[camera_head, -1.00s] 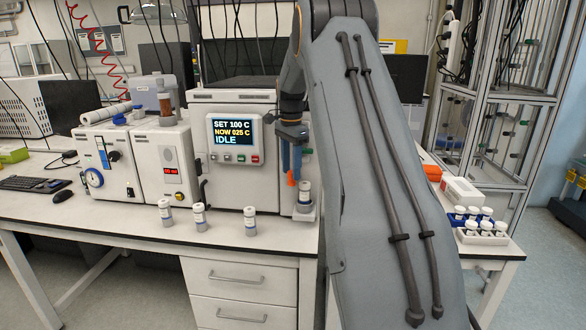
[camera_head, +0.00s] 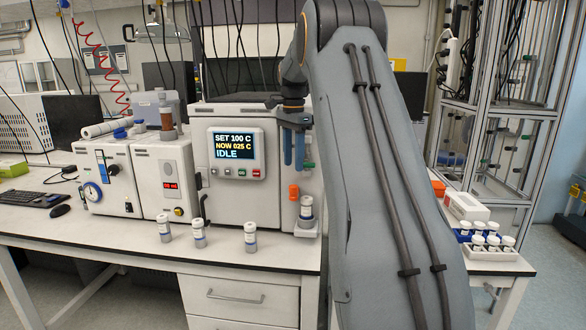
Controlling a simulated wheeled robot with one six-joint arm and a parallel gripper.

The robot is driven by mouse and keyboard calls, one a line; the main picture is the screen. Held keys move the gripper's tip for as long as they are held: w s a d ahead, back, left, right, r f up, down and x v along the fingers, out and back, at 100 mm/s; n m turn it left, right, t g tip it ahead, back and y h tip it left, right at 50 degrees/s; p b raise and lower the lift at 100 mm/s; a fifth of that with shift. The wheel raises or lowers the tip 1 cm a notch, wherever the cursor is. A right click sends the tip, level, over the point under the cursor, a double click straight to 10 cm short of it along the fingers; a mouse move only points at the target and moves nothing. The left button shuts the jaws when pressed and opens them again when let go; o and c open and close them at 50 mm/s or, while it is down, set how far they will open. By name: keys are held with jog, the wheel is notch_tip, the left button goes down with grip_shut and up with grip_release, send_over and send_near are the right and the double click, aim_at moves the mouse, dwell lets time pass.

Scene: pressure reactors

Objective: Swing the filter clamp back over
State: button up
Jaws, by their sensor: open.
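The filter holder (camera_head: 306,229) is a small grey stand at the right front of the reactor. A white-capped vial-like piece (camera_head: 306,208) stands upright in it. A small orange tab (camera_head: 293,192) beside its top looks like part of the filter clamp. The rest of the clamp is too small to make out, so I cannot tell whether it lies over the filter. My gripper (camera_head: 293,167) points down with its two blue fingers apart and empty. It hangs above the orange tab with a small gap in the picture.
The reactor (camera_head: 235,187) shows IDLE on its screen. Three capped vials (camera_head: 199,235) stand along the bench front. White instruments (camera_head: 137,175) stand at left. A rack of vials (camera_head: 490,243) sits at right. My arm hides the bench between the holder and the rack.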

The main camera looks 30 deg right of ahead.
aim_at(294, 189)
jog(key=c, duration=0.3)
jog(key=shift+a+f, duration=0.1)
jog(key=shift+a, duration=0.2)
jog(key=c, duration=0.4)
jog(key=a+n+h, duration=0.1)
jog(key=a, duration=0.1)
jog(key=w+a+n+h+b, duration=0.1)
jog(key=a, duration=0.1)
jog(key=a+f+n+g+h, duration=0.1)
jog(key=a+n, duration=0.1)
jog(key=shift+w+f+b, duration=0.1)
jog(key=shift+w+b, duration=0.2)
jog(key=shift+w, duration=0.1)
grip_shut()
jog(key=w+a+r+n+h+b, duration=0.1)
jog(key=w+a+n+h, duration=0.25)
jog(key=a+n, duration=0.2)
jog(key=s+d+f+p, duration=0.3)
jog(key=d+f+p, duration=0.2)
jog(key=d+f, duration=0.2)
jog(key=shift+s+d+f+t+h+p, duration=0.3)
jog(key=shift+d+t+h, duration=0.15)
jog(key=shift+d, duration=0.15)
jog(key=shift+m, duration=0.25)
